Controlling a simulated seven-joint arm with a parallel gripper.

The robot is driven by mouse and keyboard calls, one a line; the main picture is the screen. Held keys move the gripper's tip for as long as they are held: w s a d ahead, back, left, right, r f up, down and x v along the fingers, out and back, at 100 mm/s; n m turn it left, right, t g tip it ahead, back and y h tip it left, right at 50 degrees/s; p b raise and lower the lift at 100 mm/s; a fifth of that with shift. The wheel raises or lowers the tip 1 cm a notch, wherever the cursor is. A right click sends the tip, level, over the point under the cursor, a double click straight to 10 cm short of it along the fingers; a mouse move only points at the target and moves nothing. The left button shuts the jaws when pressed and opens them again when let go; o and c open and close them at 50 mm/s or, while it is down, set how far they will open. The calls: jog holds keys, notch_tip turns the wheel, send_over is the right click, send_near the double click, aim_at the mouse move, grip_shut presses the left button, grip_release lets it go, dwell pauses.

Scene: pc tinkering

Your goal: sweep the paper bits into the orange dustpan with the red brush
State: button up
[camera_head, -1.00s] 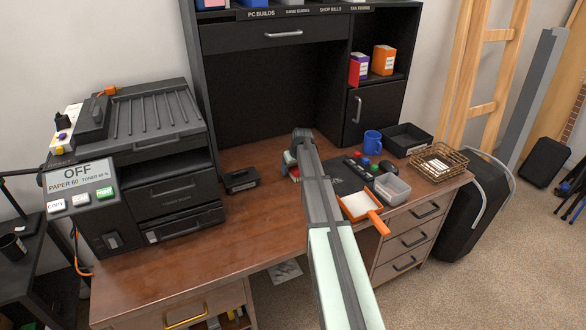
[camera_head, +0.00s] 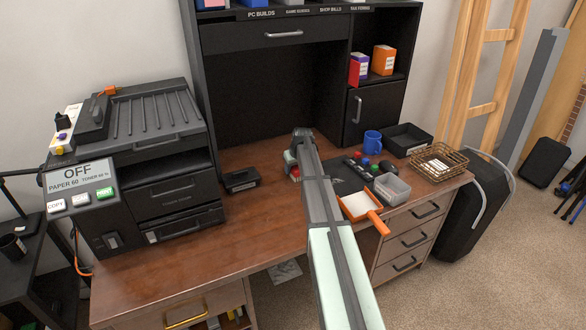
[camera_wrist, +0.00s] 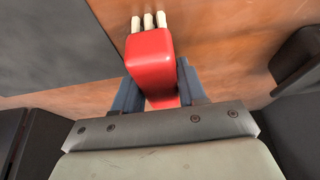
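The red brush (camera_wrist: 150,50) has white bristles pointing away in the wrist view. Its handle sits between the two blue-grey fingers of my gripper (camera_wrist: 160,95), which look shut on it. In the head view a small red part of the brush (camera_head: 295,173) shows beside my wrist over the desk; my arm hides most of the gripper. The orange dustpan (camera_head: 376,221) lies at the desk's front edge, right of my arm, with its handle sticking out past the edge and a pale inside. I cannot make out the paper bits in either view.
A dark mat (camera_head: 345,178) lies right of my wrist. A clear container (camera_head: 392,188), blue mug (camera_head: 372,143), black tray (camera_head: 407,139) and wire basket (camera_head: 438,162) crowd the right side. A small black box (camera_head: 240,180) stands left. The desk's left front (camera_head: 215,240) is clear.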

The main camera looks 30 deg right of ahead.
jog(key=c, duration=0.5)
jog(key=shift+c, duration=0.6)
jog(key=shift+r, duration=4.05)
jog(key=shift+d, duration=0.1)
jog(key=s+d+f, duration=0.1)
jog(key=s+d, duration=0.8)
jog(key=d, duration=0.5)
